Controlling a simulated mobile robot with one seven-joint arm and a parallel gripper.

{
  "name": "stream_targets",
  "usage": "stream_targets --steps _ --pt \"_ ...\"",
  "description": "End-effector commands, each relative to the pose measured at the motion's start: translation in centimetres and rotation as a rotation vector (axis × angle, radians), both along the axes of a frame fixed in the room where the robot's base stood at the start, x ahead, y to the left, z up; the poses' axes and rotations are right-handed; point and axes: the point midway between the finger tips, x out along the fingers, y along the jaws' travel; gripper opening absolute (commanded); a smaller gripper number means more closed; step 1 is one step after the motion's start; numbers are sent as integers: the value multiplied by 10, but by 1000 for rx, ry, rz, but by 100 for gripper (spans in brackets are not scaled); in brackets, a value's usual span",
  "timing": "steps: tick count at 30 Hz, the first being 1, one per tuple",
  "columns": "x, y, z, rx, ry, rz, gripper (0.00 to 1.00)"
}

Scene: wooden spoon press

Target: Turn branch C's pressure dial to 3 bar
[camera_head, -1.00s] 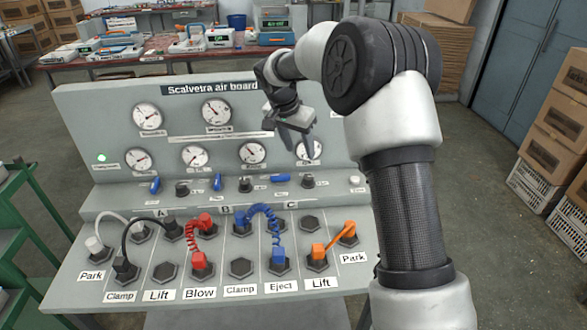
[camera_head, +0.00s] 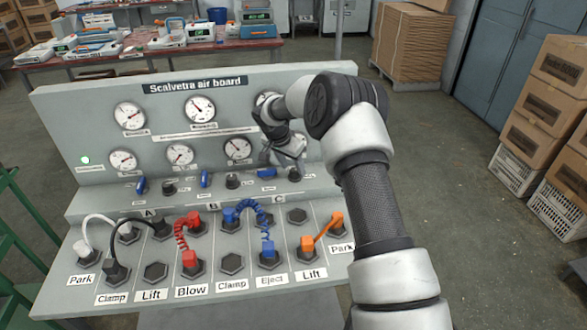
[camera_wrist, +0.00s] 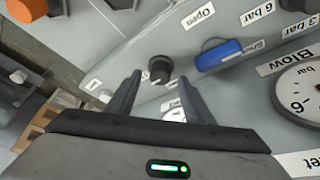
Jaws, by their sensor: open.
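Branch C's pressure dial is a small dark round knob (camera_head: 294,174) at the right end of the row of controls above the letter C. It also shows in the wrist view (camera_wrist: 158,69), apparently between my fingertips; contact cannot be told. Its pointer setting cannot be read. My gripper (camera_head: 284,162) is open and empty, its two dark fingers in the wrist view (camera_wrist: 160,77) spread either side of the knob. Branch C's blue lever (camera_head: 266,173) is just left of the dial; the lever also shows in the wrist view (camera_wrist: 220,54).
The grey air board (camera_head: 60,115) carries several gauges and more knobs. Red (camera_head: 190,258), blue (camera_head: 267,248) and orange (camera_head: 307,243) hose plugs stand on the sloping panel below. A gauge marked Blow (camera_wrist: 300,92) is close by on the right in the wrist view.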

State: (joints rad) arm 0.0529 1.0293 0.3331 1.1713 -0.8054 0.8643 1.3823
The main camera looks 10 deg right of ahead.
Motion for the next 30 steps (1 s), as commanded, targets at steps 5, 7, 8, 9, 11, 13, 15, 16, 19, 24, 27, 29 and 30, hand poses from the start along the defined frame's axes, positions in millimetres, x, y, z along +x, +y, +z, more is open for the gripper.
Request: stream_targets --steps 5,7,8,9,11,13,15,16,19,24,27,29,30 --pt "4 -5 -16 1 0 -1 47" --pt "5 -5 -17 1 -1 -1 47" --pt "6 -6 -18 1 -1 -1 47" --pt "6 -6 -18 0 -2 -1 47" --pt "6 -6 -18 0 -2 -1 47" --pt "6 -6 -18 0 -2 -1 47" --pt "6 -6 -18 0 -1 0 47" --pt "6 -6 -18 0 -1 0 42" --pt "6 -6 -18 0 -1 0 25" --pt "6 -6 -18 0 -1 0 6" --pt "5 -6 -18 -1 -1 5 6" --pt "5 -6 -19 0 0 14 6" --pt "5 -6 -19 0 0 23 6"
